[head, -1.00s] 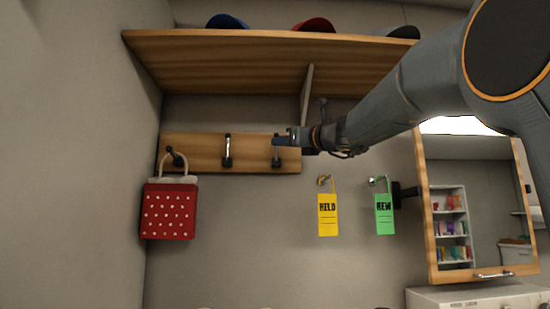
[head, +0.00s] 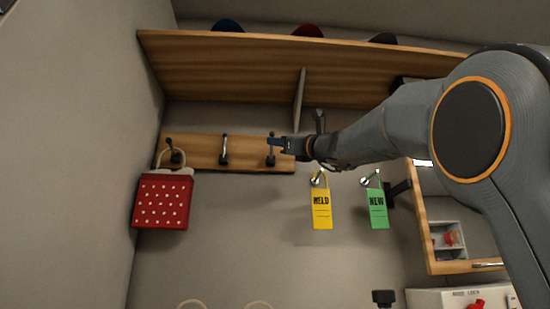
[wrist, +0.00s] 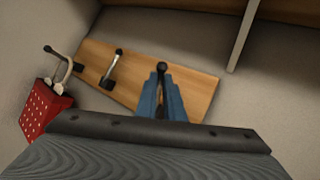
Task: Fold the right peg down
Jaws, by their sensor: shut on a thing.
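The right peg (head: 270,152) is at the right end of the wooden peg board (head: 202,152). It stands up, with its dark ball tip (wrist: 161,67) showing above my fingers in the wrist view. My gripper (head: 275,144) reaches it from the right. Its blue fingers (wrist: 161,98) are shut on the peg, one on each side, and hide much of its shaft in the wrist view. The middle peg (head: 224,148) also stands up. The left peg (head: 172,152) carries a red dotted bag (head: 162,201) by its handle.
A wooden shelf (head: 215,72) with caps and a bracket (head: 299,98) are above my gripper. A yellow tag (head: 321,209) and a green tag (head: 377,209) hang on hooks below my arm. A wooden-framed mirror cabinet (head: 421,235) is at the right.

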